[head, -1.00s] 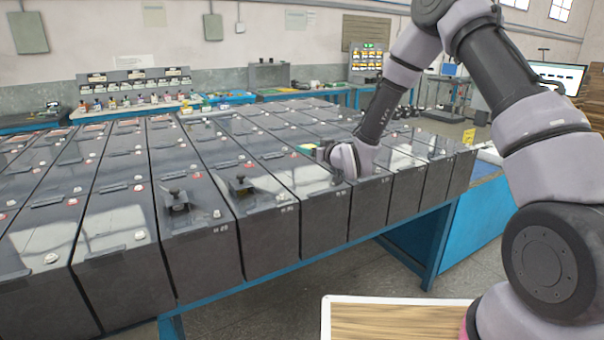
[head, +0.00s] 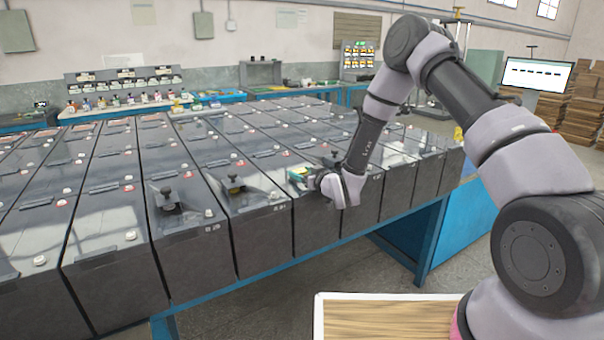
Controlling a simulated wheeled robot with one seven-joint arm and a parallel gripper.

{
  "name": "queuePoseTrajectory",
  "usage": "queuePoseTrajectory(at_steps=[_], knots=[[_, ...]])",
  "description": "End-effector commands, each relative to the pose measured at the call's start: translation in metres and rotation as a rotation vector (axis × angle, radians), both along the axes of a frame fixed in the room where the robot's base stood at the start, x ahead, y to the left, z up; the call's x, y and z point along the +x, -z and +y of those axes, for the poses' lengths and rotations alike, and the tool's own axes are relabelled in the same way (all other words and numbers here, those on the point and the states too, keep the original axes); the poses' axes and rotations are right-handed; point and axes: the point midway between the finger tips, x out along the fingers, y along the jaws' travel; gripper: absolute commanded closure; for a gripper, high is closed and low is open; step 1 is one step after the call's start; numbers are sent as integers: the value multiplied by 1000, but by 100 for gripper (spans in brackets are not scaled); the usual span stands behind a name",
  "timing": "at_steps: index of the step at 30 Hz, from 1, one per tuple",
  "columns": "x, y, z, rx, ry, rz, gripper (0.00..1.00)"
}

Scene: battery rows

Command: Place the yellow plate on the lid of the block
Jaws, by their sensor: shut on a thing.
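My gripper (head: 308,178) is over the front row of dark battery blocks, right of the picture's middle. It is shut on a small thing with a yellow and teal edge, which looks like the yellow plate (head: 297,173). My fingers and wrist hide most of it. It is just above or on the glossy dark lid of a block (head: 312,222); I cannot tell whether they touch.
Black knobbed fittings stand on nearby lids, at the left (head: 168,203) and nearer the gripper (head: 235,186); another shows just behind my gripper (head: 330,160). The blocks stand close together on a blue-framed table (head: 430,240). A wooden board (head: 390,318) is in the foreground.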

Motion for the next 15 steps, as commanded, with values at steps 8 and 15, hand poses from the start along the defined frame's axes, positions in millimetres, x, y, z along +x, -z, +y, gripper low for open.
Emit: queuePoseTrajectory(at_steps=[8, 15], knots=[[0, 2, 0, 0, 0, 0, 2], [0, -1, 0, 1, 0, -1, 2]])
